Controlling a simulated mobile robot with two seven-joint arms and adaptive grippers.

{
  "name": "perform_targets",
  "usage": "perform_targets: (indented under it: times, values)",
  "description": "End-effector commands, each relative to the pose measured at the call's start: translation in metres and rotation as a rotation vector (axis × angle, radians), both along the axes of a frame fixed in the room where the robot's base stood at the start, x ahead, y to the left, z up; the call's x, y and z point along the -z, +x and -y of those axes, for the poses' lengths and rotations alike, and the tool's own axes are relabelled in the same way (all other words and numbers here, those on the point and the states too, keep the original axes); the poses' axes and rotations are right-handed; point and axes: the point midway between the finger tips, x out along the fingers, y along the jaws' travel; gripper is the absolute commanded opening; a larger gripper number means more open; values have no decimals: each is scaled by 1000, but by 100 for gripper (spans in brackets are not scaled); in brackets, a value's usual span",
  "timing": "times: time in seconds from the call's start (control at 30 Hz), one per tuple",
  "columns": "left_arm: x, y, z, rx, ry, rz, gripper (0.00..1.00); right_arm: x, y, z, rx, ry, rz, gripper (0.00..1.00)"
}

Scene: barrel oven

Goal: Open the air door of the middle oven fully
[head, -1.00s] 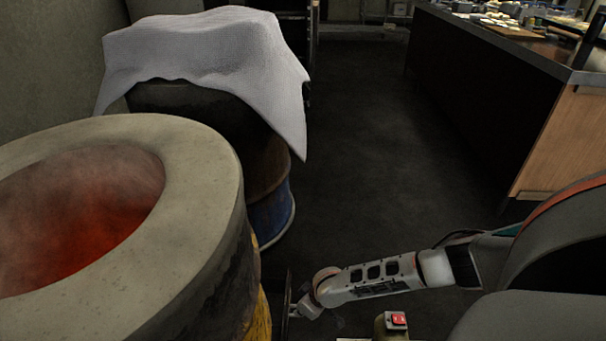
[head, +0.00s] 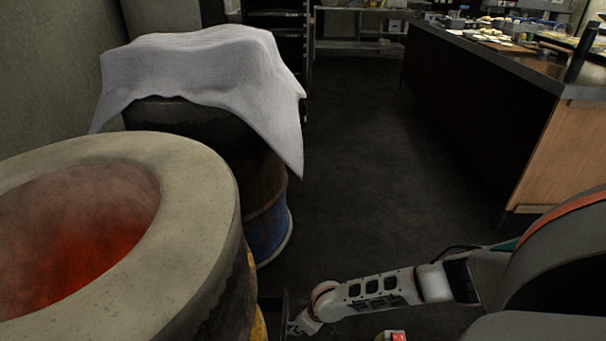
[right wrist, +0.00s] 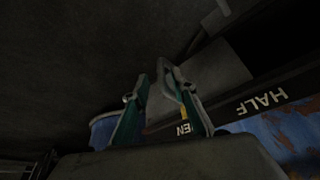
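A barrel oven with a thick stone rim (head: 205,205) and a red glowing mouth stands at the left in the head view. My right arm reaches down to its lower right side, where a dark upright plate shows; the head view cuts off the hand. In the right wrist view my right gripper (right wrist: 154,75) has its green fingertips close together, with a narrow dark gap. I cannot tell whether they hold anything. A grey flat plate (right wrist: 212,75) lies just beyond the fingers, beside a dark band with upside-down lettering "HALF" (right wrist: 262,103) on a blue rusty barrel. My left gripper is not in view.
Another barrel (head: 265,225), blue at its foot, stands behind under a white cloth (head: 205,75). A long counter (head: 480,100) with a wooden end runs along the right. The dark floor between is clear.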

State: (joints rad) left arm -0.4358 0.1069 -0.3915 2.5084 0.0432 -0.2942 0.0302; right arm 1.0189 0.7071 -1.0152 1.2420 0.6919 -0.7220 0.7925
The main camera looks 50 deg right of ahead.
Motion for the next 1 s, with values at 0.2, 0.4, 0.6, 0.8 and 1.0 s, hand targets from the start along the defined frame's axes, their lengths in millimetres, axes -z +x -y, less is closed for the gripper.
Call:
perform_targets:
  times: [0.2,0.4,0.6,0.8,1.0]
  values:
    - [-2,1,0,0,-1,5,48,-17,-4,1,0,1,4,25]
    - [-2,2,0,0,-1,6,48,-45,-16,2,-1,0,5,25]
    - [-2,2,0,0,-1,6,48,-75,-30,3,0,0,2,25]
    - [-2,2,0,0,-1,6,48,-99,-41,3,0,-1,0,25]
    - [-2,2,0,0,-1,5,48,-109,-46,4,1,-1,-1,25]
